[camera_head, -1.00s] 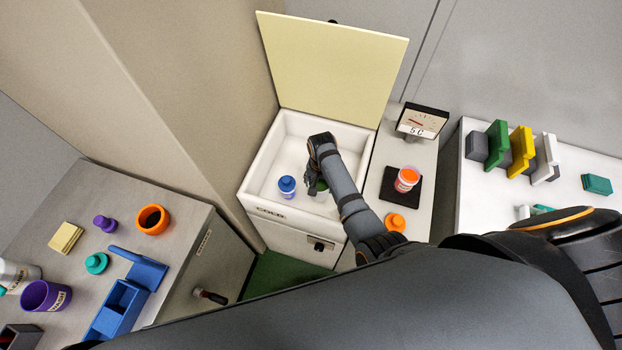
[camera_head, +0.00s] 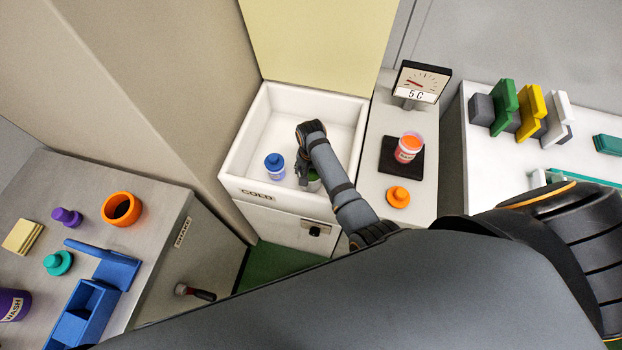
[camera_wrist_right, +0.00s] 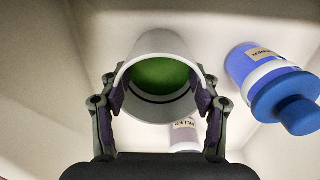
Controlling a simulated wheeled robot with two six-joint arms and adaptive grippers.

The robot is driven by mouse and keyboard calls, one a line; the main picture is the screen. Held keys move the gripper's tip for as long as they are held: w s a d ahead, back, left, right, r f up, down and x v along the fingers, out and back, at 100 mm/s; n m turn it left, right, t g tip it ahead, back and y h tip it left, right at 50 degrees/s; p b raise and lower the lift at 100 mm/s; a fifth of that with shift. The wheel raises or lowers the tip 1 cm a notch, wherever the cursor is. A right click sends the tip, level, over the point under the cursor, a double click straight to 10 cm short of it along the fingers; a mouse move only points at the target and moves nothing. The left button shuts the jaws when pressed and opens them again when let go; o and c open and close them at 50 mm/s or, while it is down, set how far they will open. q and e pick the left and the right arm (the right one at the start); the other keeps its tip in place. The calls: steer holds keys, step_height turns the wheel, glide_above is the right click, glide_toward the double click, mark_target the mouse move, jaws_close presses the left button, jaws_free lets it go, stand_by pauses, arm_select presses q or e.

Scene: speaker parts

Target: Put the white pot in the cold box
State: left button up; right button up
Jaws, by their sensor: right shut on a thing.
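The cold box (camera_head: 236,165) is a white bin marked COLD, with its pale yellow lid (camera_head: 315,40) standing open. My right gripper (camera_head: 304,178) reaches down inside it. In the right wrist view this gripper (camera_wrist_right: 160,95) is shut on the white pot (camera_wrist_right: 150,48), whose open mouth shows green inside. I cannot tell whether the pot touches the box floor. A small labelled piece (camera_wrist_right: 183,135) shows below the pot's mouth, partly hidden. My left gripper is not in view.
A blue-capped bottle (camera_head: 275,167) stands in the box, left of the gripper. To the right are a dial reading 5 C (camera_head: 420,82), an orange-topped jar (camera_head: 408,147) on a black pad and an orange stopper (camera_head: 398,197). An orange ring-shaped cup (camera_head: 121,209) stands on the left bench.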

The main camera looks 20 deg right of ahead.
steer(key=shift+w+f, duration=0.1)
steer(key=shift+f, duration=0.15)
steer(key=o, duration=1.3)
steer(key=shift+f, duration=0.15)
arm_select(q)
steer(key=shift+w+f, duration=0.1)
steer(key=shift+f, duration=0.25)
arm_select(e)
steer(key=shift+r+p, duration=0.3)
steer(key=shift+p, duration=0.1)
arm_select(q)
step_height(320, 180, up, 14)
steer(key=p, duration=1.3)
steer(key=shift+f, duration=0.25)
arm_select(e)
step_height(320, 180, up, 12)
steer(key=shift+f, duration=0.1)
steer(key=shift+f, duration=0.1)
